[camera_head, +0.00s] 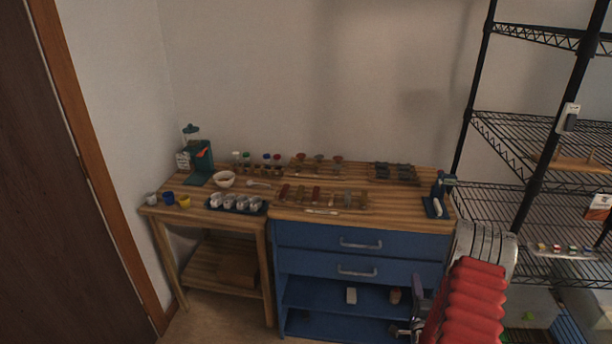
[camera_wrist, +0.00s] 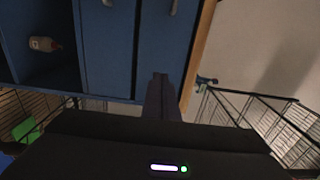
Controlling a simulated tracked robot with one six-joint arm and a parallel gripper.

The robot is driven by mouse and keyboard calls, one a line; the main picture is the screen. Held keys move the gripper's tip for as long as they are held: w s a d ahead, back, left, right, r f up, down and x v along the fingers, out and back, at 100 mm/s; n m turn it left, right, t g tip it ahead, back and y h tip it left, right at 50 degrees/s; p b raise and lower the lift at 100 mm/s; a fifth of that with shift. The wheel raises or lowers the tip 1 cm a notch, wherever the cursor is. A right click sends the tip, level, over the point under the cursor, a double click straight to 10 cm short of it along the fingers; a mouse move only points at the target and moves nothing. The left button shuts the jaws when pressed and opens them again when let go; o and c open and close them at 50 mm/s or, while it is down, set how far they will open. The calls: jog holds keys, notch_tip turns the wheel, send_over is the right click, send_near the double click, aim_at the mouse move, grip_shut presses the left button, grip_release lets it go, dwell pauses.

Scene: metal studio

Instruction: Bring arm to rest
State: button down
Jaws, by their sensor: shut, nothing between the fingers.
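My gripper (camera_wrist: 160,78) shows in the wrist view as dark fingers closed together, with nothing between them. It points toward the blue cabinet front, which appears sideways in that view. In the head view my red, ribbed arm is at the lower right, in front of the cabinet's right side. The gripper end there is small and dark, partly hidden by the arm and cut by the bottom edge.
A wooden-topped blue cabinet (camera_head: 330,237) has two drawers and open shelves. A wooden side table (camera_head: 205,238) adjoins it. Cups, a tray, tools and racks stand on top. Black wire shelving (camera_head: 545,130) is at right. A bottle (camera_wrist: 44,44) sits inside the cabinet.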

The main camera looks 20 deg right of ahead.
jog(key=s+a+f+n+g+y, duration=0.1)
jog(key=s+f+n+g, duration=0.15)
jog(key=f, duration=0.35)
jog(key=s+a+f+n+g+y, duration=0.1)
jog(key=s+f+n+g, duration=0.1)
jog(key=f+g, duration=0.3)
jog(key=s+a+n+g+y, duration=0.2)
jog(key=s+a+n+g, duration=0.1)
jog(key=s+n, duration=0.1)
jog(key=s+a+r+n+y, duration=0.1)
jog(key=s+a+r+n, duration=0.3)
jog(key=a+r, duration=0.7)
jog(key=s+a+r+n+y, duration=0.1)
jog(key=s+a+r+n, duration=0.4)
jog(key=a+r, duration=0.6)
jog(key=s+a+r+n+y, duration=0.1)
jog(key=s+a+r+n, duration=0.4)
jog(key=a+r, duration=0.6)
notch_tip(320, 180, up, 11)
jog(key=shift+s+a+r+y, duration=0.1)
jog(key=shift+s+a+y, duration=0.15)
jog(key=shift+s, duration=0.6)
